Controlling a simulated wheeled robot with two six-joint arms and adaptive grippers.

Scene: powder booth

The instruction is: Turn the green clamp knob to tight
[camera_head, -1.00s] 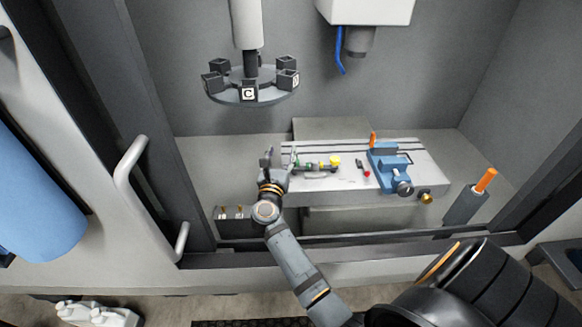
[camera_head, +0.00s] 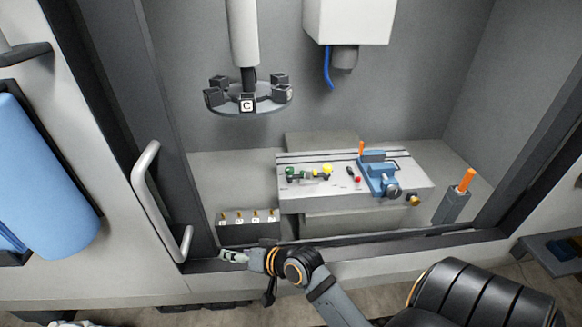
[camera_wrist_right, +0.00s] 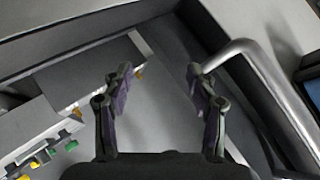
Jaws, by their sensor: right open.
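The green clamp knob (camera_head: 290,173) sits at the left of the small fixtures on the grey machine table (camera_head: 405,202) in the head view. Small green parts (camera_wrist_right: 72,146) also show at the lower left of the right wrist view; I cannot tell which of them is the knob. The knob's turn position is too small to read. My right gripper (camera_head: 228,257) is at the booth's front sill, to the left of and nearer than the table, away from the knob. In the right wrist view the gripper (camera_wrist_right: 160,76) is open and empty. My left gripper is not in view.
A grey door handle (camera_head: 150,190) is close to the right gripper. A block with several small brass-topped pieces (camera_head: 248,219) stands left of the table. A yellow knob (camera_head: 327,170), a red knob (camera_head: 358,179) and a blue vise (camera_head: 378,178) are on the table. A round carousel (camera_head: 250,100) hangs above.

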